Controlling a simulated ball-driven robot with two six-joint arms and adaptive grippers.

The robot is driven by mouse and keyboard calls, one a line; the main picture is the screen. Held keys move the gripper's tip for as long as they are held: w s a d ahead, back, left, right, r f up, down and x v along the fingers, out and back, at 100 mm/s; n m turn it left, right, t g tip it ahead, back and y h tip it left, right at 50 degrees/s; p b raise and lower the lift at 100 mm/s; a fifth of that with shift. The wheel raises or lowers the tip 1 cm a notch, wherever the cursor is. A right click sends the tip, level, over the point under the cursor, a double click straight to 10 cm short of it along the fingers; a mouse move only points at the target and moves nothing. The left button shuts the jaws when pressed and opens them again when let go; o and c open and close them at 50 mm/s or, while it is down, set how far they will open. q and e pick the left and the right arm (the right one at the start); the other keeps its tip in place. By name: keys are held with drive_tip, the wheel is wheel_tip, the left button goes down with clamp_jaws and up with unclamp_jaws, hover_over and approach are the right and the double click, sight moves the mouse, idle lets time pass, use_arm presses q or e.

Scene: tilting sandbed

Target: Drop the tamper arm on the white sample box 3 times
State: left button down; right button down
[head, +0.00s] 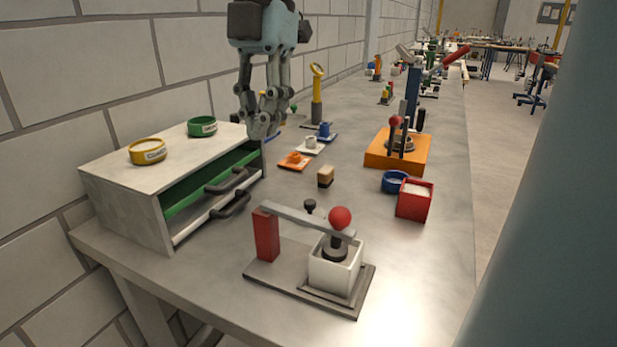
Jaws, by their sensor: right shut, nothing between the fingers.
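The tamper arm (300,219) is a grey bar on a red post (266,236), with a red ball knob (340,217) near its free end. It lies low, about level, with its black tamper foot (334,250) at the open top of the white sample box (333,275). Whether the foot presses on the contents cannot be told. The box stands on a dark base plate (280,275). My right gripper (262,130) hangs from the top, shut and empty, above and behind the tamper, well apart from it. My left gripper is out of view.
A grey cabinet (115,175) with a green drawer (215,185) partly open stands left. A small wooden block (325,177) sits behind the tamper. The front right bench is clear.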

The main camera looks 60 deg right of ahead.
drive_tip(key=a+p+v, duration=0.1)
drive_tip(key=p+v, duration=0.2)
drive_tip(key=v, duration=0.5)
drive_tip(key=shift+a+p, duration=0.3)
drive_tip(key=shift+a, duration=0.05)
drive_tip(key=shift+r, duration=0.1)
idle(0.5)
